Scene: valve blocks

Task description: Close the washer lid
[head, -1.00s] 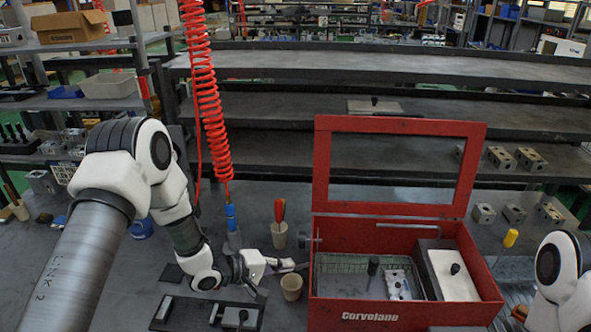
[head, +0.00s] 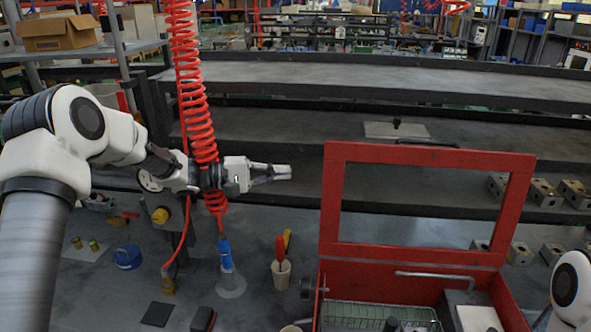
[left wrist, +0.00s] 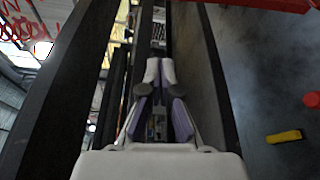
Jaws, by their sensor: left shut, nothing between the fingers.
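The red washer box stands at the right of the head view. Its lid (head: 517,205), a red frame around a clear window, stands open and upright at the back. The open box (head: 400,290) holds a wire basket (head: 360,314) and a white block (head: 480,318), both cut by the lower edge. My left gripper (head: 290,173) is shut and empty, raised in the air left of the lid and apart from it. It also shows shut in the left wrist view (left wrist: 160,72). Only a white joint of my right arm shows at the right edge; its gripper is out of view.
A red coiled hose (head: 190,90) hangs beside my left wrist. A cup with a red-handled tool (head: 281,270) and a blue-topped nozzle (head: 226,255) stand left of the box. Grey shelves (head: 330,78) run behind. Metal blocks (head: 545,192) sit at the right.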

